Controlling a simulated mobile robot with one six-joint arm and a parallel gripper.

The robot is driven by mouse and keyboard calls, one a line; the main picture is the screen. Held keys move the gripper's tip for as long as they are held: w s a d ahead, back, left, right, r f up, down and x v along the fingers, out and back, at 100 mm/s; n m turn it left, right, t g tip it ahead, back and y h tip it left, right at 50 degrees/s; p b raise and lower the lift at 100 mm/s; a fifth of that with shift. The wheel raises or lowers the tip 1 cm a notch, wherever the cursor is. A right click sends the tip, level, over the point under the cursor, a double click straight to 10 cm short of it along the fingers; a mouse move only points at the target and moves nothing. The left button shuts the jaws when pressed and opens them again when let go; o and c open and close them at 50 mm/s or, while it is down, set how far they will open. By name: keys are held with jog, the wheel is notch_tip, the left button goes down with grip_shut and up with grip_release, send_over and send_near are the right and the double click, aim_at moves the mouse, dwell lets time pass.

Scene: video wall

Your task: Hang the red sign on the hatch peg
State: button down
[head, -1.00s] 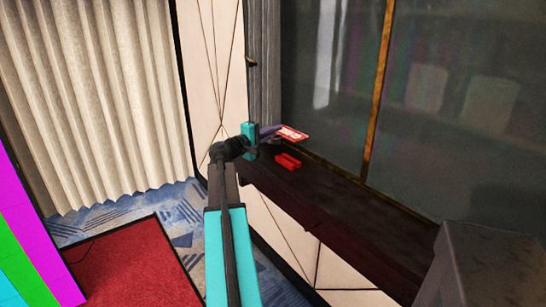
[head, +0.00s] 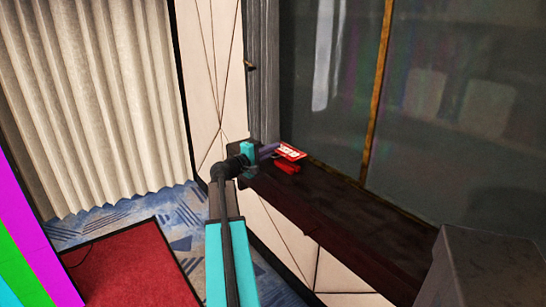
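The red sign (head: 291,151) with white lettering is at the tips of my gripper (head: 273,150), close above the dark ledge. My gripper's purple-grey fingers appear shut on its left edge. The sign is tilted, and whether it touches the ledge or the red piece below it I cannot tell. A small dark peg (head: 250,66) sticks out from the grey upright frame beside the glass, well above my gripper.
A small red piece (head: 287,168) lies on the dark ledge (head: 335,205) under the sign. A large glass pane (head: 440,120) rises behind the ledge. A grey box-like block (head: 480,265) stands at lower right. A pleated curtain (head: 95,100) hangs at left.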

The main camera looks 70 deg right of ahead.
aim_at(273, 162)
jog(key=shift+f, duration=1.45)
jog(key=shift+f+b, duration=0.2)
jog(key=shift+b, duration=0.1)
jog(key=c, duration=2)
grip_release()
jog(key=shift+a+f+p, duration=0.1)
jog(key=shift+p, duration=0.45)
jog(key=shift+b+v, duration=1.1)
jog(key=shift+v, duration=5.7)
jog(key=shift+w, duration=0.1)
